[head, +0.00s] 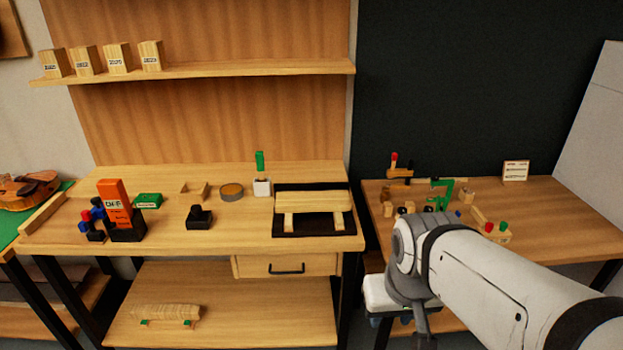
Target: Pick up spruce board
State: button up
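A pale wooden board (313,201) lies level across two light wooden supports on a black mat (262,229) at the right end of the main bench. A second light wooden piece (165,312) rests on green-tipped supports on the lower shelf at the left. No label shows which of these is spruce. My arm comes in from the lower right, in front of the right-hand table, well apart from both boards.
The wall shelf (220,70) holds several labelled wood blocks (118,58). The bench carries an orange-and-black device (116,205), a green box (148,200), a black block (199,217) and a round tin (231,192). The right table (560,215) has small tools. The bench's front middle is clear.

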aim_at(322, 201)
jog(key=u, duration=0.05)
jog(key=i, duration=1)
jog(key=z, duration=0.05)
